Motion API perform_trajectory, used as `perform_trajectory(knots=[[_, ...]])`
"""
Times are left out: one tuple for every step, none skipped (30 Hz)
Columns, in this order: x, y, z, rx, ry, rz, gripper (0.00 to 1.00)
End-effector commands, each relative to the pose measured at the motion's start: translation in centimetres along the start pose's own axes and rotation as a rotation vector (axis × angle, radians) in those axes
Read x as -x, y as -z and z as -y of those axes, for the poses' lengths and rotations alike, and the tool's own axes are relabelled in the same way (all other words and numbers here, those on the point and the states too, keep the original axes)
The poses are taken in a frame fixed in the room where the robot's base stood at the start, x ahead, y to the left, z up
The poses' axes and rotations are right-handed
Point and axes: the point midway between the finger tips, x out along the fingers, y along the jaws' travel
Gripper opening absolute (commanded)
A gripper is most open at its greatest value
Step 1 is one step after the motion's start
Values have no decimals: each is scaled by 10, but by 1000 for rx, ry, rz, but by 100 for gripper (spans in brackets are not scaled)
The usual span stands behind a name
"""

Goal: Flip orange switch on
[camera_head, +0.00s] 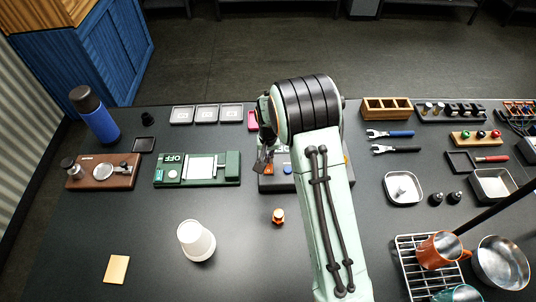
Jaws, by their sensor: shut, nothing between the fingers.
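My gripper (262,166) is shut and empty over the left end of a dark control box (278,183) in the middle of the table. A small orange switch (267,170) shows on that box, right at my fingertips. I cannot tell whether the fingers touch it, nor which way the switch is set. A blue round button (287,168) sits on the box to the right of the switch. My arm hides the right part of the box.
A green board (229,168) marked OFF and a brown board (83,184) lie to the left. A small orange-topped piece (278,215) and stacked white cups (196,240) stand in front. A wire rack (408,245) with an orange mug (441,248) is at front right.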

Motion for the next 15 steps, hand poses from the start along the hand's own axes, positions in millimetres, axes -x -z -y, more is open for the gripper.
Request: perform_trajectory(knots=[[0, 0, 0, 0, 0, 0, 0], [0, 0, 0, 0, 0, 0, 0], [0, 0, 0, 0, 0, 0, 0], [0, 0, 0, 0, 0, 1, 0], [-2, 0, 0, 0, 0, 1, 0], [-5, 0, 0, -1, 0, 2, 0], [-6, 1, 0, -1, 0, 2, 0], [-6, 1, 0, -1, 0, 1, 0], [-6, 1, 0, 0, 0, 1, 0], [-6, 1, 0, 0, 0, 2, 0], [-6, 1, 0, 0, 0, 2, 0], [-6, 0, 0, 0, 0, 2, 0], [-6, 0, 0, 0, 0, 2, 0], [-6, 0, 0, 0, 0, 2, 0], [-6, 0, 0, 0, -1, 3, 0]])
